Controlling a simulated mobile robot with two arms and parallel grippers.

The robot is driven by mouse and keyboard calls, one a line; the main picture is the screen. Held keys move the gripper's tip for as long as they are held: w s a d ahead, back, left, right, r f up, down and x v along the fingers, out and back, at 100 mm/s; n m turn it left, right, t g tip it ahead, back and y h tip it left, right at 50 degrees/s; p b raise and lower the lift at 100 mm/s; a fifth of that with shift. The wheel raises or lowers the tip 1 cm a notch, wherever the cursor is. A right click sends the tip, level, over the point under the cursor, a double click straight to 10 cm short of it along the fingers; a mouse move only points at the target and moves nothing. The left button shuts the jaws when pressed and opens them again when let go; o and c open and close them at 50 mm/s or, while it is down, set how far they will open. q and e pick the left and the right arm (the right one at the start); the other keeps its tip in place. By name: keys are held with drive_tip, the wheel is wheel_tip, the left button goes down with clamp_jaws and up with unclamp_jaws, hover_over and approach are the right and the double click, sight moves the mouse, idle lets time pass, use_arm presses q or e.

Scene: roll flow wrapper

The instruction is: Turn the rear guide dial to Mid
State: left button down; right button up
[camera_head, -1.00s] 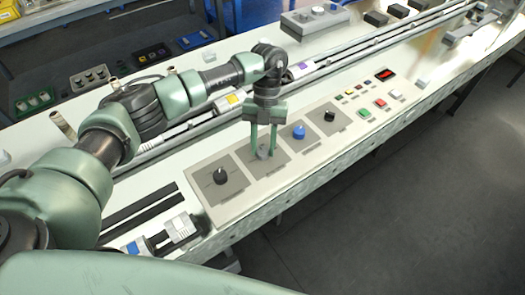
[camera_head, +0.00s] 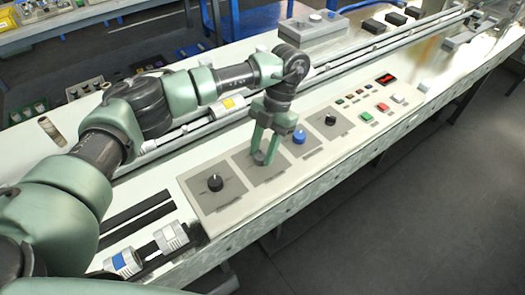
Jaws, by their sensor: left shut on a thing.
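My left gripper (camera_head: 263,150) reaches down from above onto the control panel and is shut on a grey dial (camera_head: 260,158), the second from the left. The fingers hide part of this dial, and I cannot read its setting. To its left is a black dial (camera_head: 215,183) with a light pointer mark. To its right are a blue dial (camera_head: 299,136) and a smaller black dial (camera_head: 331,120). The labels are too small to read, so I cannot tell which dial is the rear guide one. My right gripper is out of view.
Right of the dials are a green button (camera_head: 366,116), a red button (camera_head: 382,106) and a red-lit display (camera_head: 387,79). Rails with a yellow-marked cylinder (camera_head: 229,105) run behind the panel. A blue-marked clamp part (camera_head: 123,262) sits at the front left.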

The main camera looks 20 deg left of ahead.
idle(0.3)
use_arm(q)
drive_tip(key=c, duration=1)
unclamp_jaws()
drive_tip(key=b+v, duration=0.1)
drive_tip(key=v, duration=0.6)
drive_tip(key=shift+w+r, duration=0.15)
drive_tip(key=shift+r, duration=0.2)
drive_tip(key=shift+r, duration=0.1)
